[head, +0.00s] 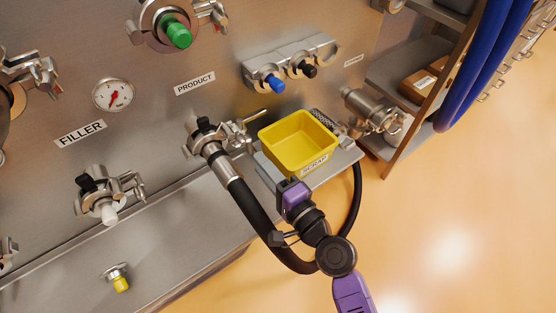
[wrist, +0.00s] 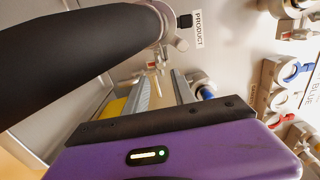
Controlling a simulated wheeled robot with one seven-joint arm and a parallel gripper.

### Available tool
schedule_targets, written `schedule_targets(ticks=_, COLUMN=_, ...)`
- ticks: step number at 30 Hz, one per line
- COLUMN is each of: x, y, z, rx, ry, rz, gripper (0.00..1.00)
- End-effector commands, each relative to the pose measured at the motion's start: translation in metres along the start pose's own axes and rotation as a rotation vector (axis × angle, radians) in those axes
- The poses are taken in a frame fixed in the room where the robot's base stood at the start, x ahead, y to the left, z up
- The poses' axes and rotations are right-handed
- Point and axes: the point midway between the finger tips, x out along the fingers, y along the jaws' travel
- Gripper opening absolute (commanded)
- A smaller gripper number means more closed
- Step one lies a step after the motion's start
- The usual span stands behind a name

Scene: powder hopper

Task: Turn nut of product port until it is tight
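The product port (head: 203,130) is on the steel panel below the PRODUCT label (head: 194,83), with a thick black hose (head: 252,210) joined to it by a metal clamp. The clamp's nut and bolt (head: 236,131) stick out to its right. In the wrist view the port's clamp (wrist: 168,35) is at the top centre, partly behind the hose (wrist: 70,60). My gripper (head: 268,168) is below and right of the clamp, in front of the yellow bin. In the wrist view my gripper (wrist: 160,88) has its fingers apart, pointing towards the clamp, with no nut visibly held. Contact cannot be told.
A yellow scrap bin (head: 299,141) stands on a steel shelf close beside my gripper. Blue (head: 270,82) and black (head: 304,69) knobs are on the panel above it. Open floor (head: 460,220) lies at the right.

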Motion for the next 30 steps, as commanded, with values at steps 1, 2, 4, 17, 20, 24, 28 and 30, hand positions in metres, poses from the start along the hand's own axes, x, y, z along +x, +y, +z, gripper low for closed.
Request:
schedule_targets(ticks=1, x=0.002, y=-0.001, z=0.001, rx=0.004, ry=-0.002, rz=0.0, gripper=0.31)
schedule_targets(ticks=2, x=0.003, y=-0.001, z=0.0, rx=0.005, ry=-0.001, rz=0.0, gripper=0.31)
schedule_targets(ticks=4, x=0.008, y=-0.002, z=0.0, rx=0.004, ry=-0.001, rz=-0.001, gripper=0.31)
schedule_targets(ticks=17, x=0.065, y=0.0, z=0.0, rx=0.001, ry=0.001, rz=-0.001, gripper=0.31)
schedule_targets(ticks=20, x=0.075, y=0.0, z=-0.001, rx=0.0, ry=0.002, rz=-0.001, gripper=0.31)
schedule_targets(ticks=24, x=0.085, y=0.0, z=-0.001, rx=0.0, ry=0.002, rz=0.0, gripper=0.31)
schedule_targets(ticks=28, x=0.088, y=0.0, z=0.0, rx=0.0, ry=0.001, rz=0.0, gripper=0.31)
schedule_targets(ticks=30, x=0.089, y=0.0, z=0.0, rx=0.001, ry=0.001, rz=0.0, gripper=0.31)
